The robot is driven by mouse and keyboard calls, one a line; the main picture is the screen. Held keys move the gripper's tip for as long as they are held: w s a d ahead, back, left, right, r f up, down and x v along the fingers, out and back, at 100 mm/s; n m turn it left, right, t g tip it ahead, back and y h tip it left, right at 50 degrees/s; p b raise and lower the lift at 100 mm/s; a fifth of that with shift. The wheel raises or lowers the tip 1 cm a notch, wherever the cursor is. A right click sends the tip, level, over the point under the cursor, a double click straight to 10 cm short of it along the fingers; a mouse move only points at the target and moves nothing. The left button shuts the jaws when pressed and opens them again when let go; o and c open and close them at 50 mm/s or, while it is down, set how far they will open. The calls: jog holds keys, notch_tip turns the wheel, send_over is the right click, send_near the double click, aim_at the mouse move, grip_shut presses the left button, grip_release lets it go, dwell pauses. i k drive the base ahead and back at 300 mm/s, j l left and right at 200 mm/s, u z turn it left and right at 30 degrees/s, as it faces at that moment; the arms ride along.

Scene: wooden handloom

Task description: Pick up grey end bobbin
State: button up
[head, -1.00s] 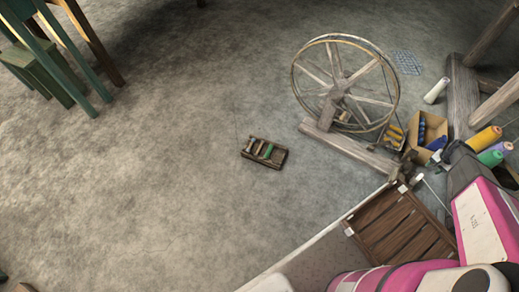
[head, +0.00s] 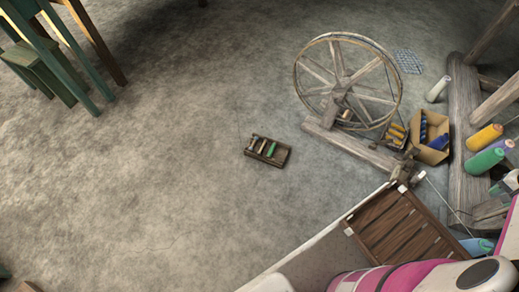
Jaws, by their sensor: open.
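A small dark wooden tray (head: 281,160) lies on the floor near the middle of the head view. It holds a few small bobbins side by side. A green bobbin (head: 271,149) is on the right, a pale tan one (head: 262,146) is beside it, and a dull greyish-brown one (head: 253,143) is at the left end. The left one may be the grey end bobbin, but it is too small to be sure of its colour. My gripper is outside the view; only my pink and white arm shows at the lower right.
A wooden spinning wheel (head: 347,82) stands right of the tray. Beyond it are a cardboard box (head: 431,150) of bobbins and several thread cones (head: 484,138) by a wooden beam (head: 465,140). A slatted wooden crate (head: 400,228) is below. Floor left of the tray is clear.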

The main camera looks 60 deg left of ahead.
aim_at(265, 141)
jog(key=k+u, duration=0.25)
jog(key=k+j+u, duration=0.15)
jog(key=k+u, duration=0.15)
jog(key=i+u, duration=0.2)
jog(key=u, duration=0.25)
jog(key=i+u, duration=0.15)
jog(key=u, duration=0.3)
jog(key=i+u, duration=0.2)
jog(key=u, duration=0.25)
jog(key=i+l, duration=0.3)
